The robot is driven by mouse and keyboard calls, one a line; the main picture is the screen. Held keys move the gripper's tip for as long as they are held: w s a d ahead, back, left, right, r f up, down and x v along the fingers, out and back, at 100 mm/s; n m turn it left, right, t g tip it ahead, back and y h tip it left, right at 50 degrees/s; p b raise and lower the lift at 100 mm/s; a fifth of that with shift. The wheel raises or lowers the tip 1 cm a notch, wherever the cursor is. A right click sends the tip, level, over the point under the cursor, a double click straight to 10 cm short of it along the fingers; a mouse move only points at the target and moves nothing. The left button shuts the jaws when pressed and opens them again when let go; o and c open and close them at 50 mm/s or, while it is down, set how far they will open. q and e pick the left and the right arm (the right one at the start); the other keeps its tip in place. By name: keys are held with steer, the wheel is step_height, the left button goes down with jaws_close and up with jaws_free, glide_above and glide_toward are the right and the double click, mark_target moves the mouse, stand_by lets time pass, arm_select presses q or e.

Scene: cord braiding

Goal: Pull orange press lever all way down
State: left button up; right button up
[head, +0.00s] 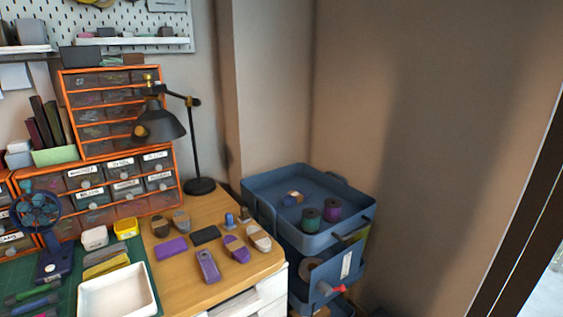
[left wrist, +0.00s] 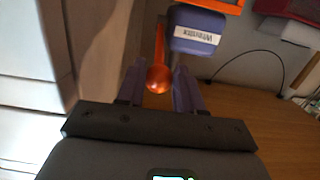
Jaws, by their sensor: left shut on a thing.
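The orange press lever (left wrist: 158,50) shows in the left wrist view, a slim arm ending in a round, shiny orange knob. My left gripper (left wrist: 157,84) has its two dark purple fingers on either side of this knob and is shut on it. Beside the lever is a purple-grey block with a white label (left wrist: 196,31), below an orange edge; whether it belongs to the press I cannot tell. The lever and both grippers are out of the head view.
In the head view a wooden desk (head: 210,275) holds a black lamp (head: 160,124), orange-framed drawers (head: 105,183), a white tray (head: 118,292) and several small items. A blue cart (head: 300,230) stands right of it.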

arm_select(q)
steer(key=shift+s+d+f+b, duration=0.1)
steer(key=shift+s+f+b, duration=0.1)
steer(key=shift+f, duration=0.45)
steer(key=shift+s+d+f+b, duration=0.1)
steer(key=shift+f+b, duration=0.1)
steer(key=shift+f, duration=0.4)
steer(key=shift+f, duration=0.1)
step_height(320, 180, down, 3)
steer(key=shift+f+b, duration=0.15)
steer(key=shift+b, duration=1.1)
